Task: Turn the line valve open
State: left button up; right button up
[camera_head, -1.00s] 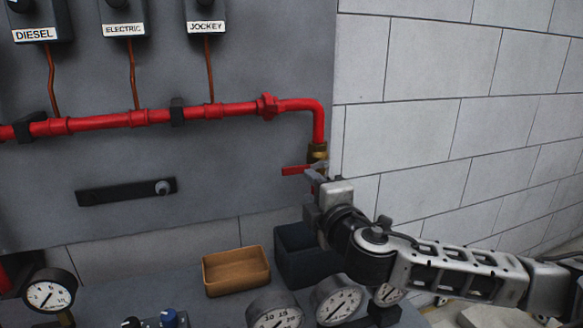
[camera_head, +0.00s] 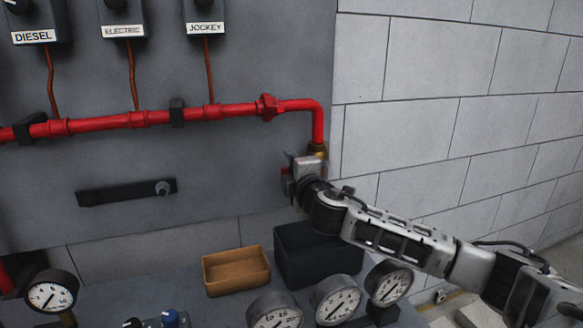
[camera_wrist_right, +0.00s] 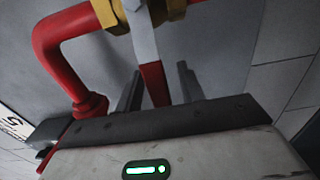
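The line valve sits at the lower end of the red pipe, with a brass body (camera_head: 317,151) in the head view that also shows in the right wrist view (camera_wrist_right: 174,8). Its red lever (camera_wrist_right: 154,84) hangs from a grey metal strip in the right wrist view. My right gripper (camera_wrist_right: 158,84) is open, with one dark finger on each side of the lever and visible gaps between. My left gripper is not in view.
The red pipe (camera_head: 225,110) runs along the grey panel (camera_head: 240,60) above. A black bin (camera_head: 315,265), a tan tray (camera_head: 237,272) and several gauges (camera_head: 336,301) stand below the arm. A white block wall (camera_head: 430,130) is at the right.

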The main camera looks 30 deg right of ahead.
grip_shut()
jog(key=shift+s+d+r+m+p, duration=0.1)
jog(key=shift+d+r+m+p, duration=0.1)
jog(key=shift+r+m+p, duration=0.7)
jog(key=shift+d+r+m, duration=0.25)
jog(key=shift+r+m, duration=0.3)
jog(key=shift+m, duration=0.9)
jog(key=shift+s+d+r+m+p, duration=0.1)
jog(key=shift+d+r+m+p, duration=0.1)
jog(key=shift+r+m+p, duration=0.7)
jog(key=shift+f+m+b, duration=0.2)
jog(key=shift+m+b, duration=0.15)
jog(key=shift+b, duration=0.05)
jog(key=shift+o, duration=0.6)
grip_release()
